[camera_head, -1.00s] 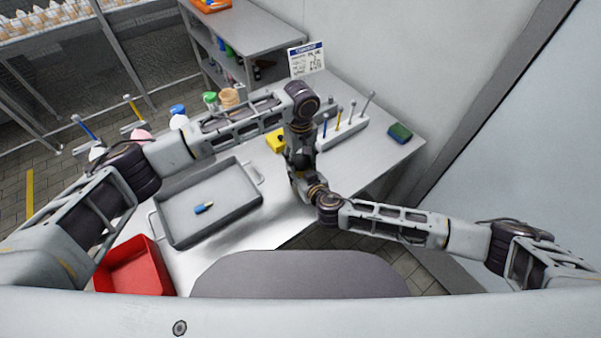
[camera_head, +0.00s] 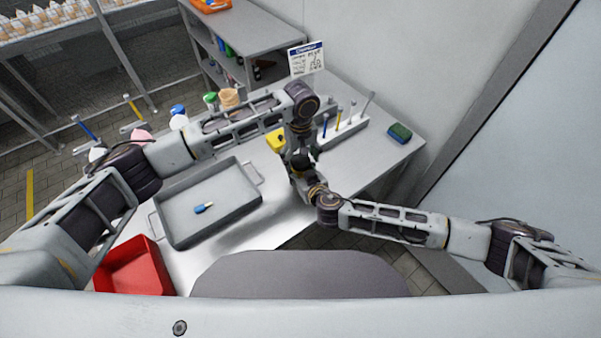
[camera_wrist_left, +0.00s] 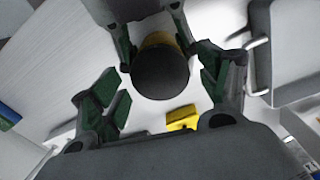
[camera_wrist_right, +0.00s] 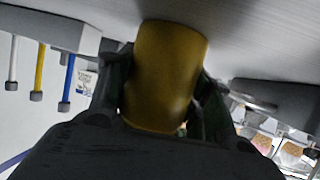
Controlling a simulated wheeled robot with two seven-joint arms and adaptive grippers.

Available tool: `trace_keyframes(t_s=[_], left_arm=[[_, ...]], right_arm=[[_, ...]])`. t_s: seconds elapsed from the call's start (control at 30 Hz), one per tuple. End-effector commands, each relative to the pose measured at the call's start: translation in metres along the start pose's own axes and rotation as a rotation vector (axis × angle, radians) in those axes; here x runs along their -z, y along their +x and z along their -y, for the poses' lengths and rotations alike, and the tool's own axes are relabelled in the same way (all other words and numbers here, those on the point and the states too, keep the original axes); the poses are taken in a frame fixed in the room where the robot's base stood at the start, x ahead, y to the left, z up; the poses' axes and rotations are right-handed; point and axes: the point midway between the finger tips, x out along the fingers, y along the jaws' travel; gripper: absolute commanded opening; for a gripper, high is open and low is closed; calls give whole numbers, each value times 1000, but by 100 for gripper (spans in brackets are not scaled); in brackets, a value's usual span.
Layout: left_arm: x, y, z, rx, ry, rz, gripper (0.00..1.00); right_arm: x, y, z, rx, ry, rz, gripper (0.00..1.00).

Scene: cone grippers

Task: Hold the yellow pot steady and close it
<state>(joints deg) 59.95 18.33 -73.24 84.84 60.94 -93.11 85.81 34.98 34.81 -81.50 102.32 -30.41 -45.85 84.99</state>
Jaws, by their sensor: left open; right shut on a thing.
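The yellow pot (camera_wrist_right: 165,75) is held between the fingers of my right gripper (camera_wrist_right: 162,100), which is shut on its sides. In the left wrist view the pot's yellow wall (camera_wrist_left: 157,40) shows behind a round black lid (camera_wrist_left: 160,73). The lid covers the pot's mouth in this view; whether it is fully seated I cannot tell. My left gripper (camera_wrist_left: 165,93) is open, its green-padded fingers apart on either side of the lid with gaps visible. In the head view the arms mostly hide the pot and both fingertips.
A yellow block (camera_head: 276,140) stands close by on the table. Behind is a white rack (camera_head: 345,133) with upright tools, and a green-blue sponge (camera_head: 399,133) lies to the right. A grey tray (camera_head: 180,225) and a red bin (camera_head: 135,268) are at the left.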

Motion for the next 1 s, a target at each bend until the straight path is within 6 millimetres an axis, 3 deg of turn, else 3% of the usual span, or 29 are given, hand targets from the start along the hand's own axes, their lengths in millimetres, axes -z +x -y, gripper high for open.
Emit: trace_keyframes(t_s=[0.6, 1.0], left_arm=[[0, -42, 0, -1, 0, 0, 76], [0, -44, 0, 0, 0, 1, 73]], right_arm=[[-2, 0, 0, 1, 0, 3, 0], [-2, 0, 0, 1, 0, 3, 0]])
